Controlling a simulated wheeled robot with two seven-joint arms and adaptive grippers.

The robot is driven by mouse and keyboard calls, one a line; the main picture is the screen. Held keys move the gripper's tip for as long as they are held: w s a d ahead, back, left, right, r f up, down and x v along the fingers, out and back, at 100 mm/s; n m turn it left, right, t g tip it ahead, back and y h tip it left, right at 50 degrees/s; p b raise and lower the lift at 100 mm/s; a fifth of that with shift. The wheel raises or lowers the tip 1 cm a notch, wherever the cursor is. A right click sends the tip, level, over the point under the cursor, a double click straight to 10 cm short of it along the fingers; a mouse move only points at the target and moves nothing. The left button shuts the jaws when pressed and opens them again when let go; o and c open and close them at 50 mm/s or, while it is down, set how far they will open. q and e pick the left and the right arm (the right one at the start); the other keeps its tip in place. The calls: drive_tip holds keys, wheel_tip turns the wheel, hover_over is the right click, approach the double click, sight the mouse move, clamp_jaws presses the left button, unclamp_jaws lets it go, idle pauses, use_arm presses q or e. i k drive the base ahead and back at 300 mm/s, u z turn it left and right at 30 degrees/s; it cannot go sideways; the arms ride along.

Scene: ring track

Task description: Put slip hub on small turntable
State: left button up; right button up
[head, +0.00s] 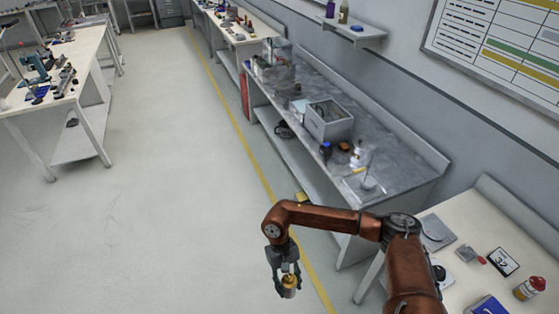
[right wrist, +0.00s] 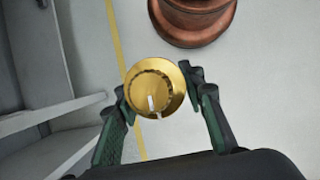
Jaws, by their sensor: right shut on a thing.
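My right gripper (head: 284,274) is shut on a small round part, likely the slip hub (head: 289,286), and holds it over the open floor in the head view. In the right wrist view the hub (right wrist: 157,89) is a gold disc with a dark ringed centre and a white mark, between the two fingers of the right gripper (right wrist: 158,98). A flat grey square plate (head: 436,232) lies on the near right bench; I cannot tell whether it is the small turntable. My left gripper is not in view.
The floor (head: 150,220) to the left is clear.

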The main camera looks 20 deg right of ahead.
sight(436, 229)
drive_tip(key=z, duration=0.3)
drive_tip(key=i, duration=1.25)
drive_tip(key=z, duration=1.55)
drive_tip(key=i, duration=0.7)
drive_tip(key=z, duration=0.75)
